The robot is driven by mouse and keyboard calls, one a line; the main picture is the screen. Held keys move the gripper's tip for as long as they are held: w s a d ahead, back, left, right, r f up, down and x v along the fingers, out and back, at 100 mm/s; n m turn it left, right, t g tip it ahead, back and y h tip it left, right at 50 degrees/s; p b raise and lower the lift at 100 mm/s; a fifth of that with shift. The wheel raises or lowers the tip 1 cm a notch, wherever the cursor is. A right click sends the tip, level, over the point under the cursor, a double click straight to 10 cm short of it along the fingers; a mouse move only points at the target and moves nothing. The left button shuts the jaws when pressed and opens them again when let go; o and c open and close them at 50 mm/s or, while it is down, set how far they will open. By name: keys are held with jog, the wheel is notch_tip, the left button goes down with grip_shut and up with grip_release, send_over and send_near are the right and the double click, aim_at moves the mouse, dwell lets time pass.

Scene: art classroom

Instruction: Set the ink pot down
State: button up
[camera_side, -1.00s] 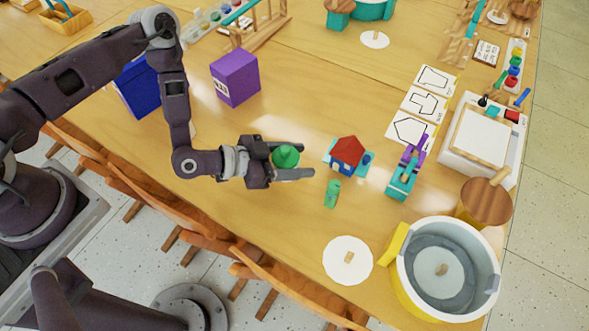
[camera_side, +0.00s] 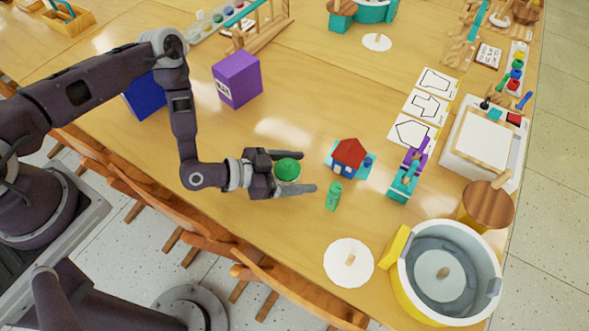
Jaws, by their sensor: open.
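The fingers are spread, one on each side of the pot, and point right. The pot appears to be at the wooden table top (camera_side: 240,140); the fingers hide part of its base. Whether either finger still touches it is hard to tell.
A small green figure (camera_side: 333,195) stands just right of the lower fingertip. A small red-roofed house (camera_side: 347,158) is further right. A white disc (camera_side: 348,262) and a yellow-and-white tub (camera_side: 411,297) are lower right. A purple box (camera_side: 237,80) stands above. Table above the gripper is clear.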

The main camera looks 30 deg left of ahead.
jog(key=v, duration=1.2)
jog(key=shift+r, duration=0.2)
jog(key=w+a+r+m+g+y, duration=0.2)
jog(key=w+a+r+g+y, duration=0.15)
jog(key=w+a+r, duration=0.35)
jog(key=a+r+n+y, duration=0.2)
jog(key=a+r+y, duration=0.2)
jog(key=r, duration=0.7)
jog(key=s+a+r+n+y, duration=0.2)
jog(key=s+a+r+n, duration=0.15)
jog(key=s+r, duration=0.45)
jog(key=s+d+r+n, duration=0.1)
jog(key=s+r+n, duration=0.1)
jog(key=s, duration=0.5)
jog(key=s+d+r+n+g, duration=0.1)
jog(key=s+d+r+n, duration=0.1)
jog(key=s+r, duration=0.3)
jog(key=shift+s+r, duration=0.25)
jog(key=shift+s, duration=0.9)
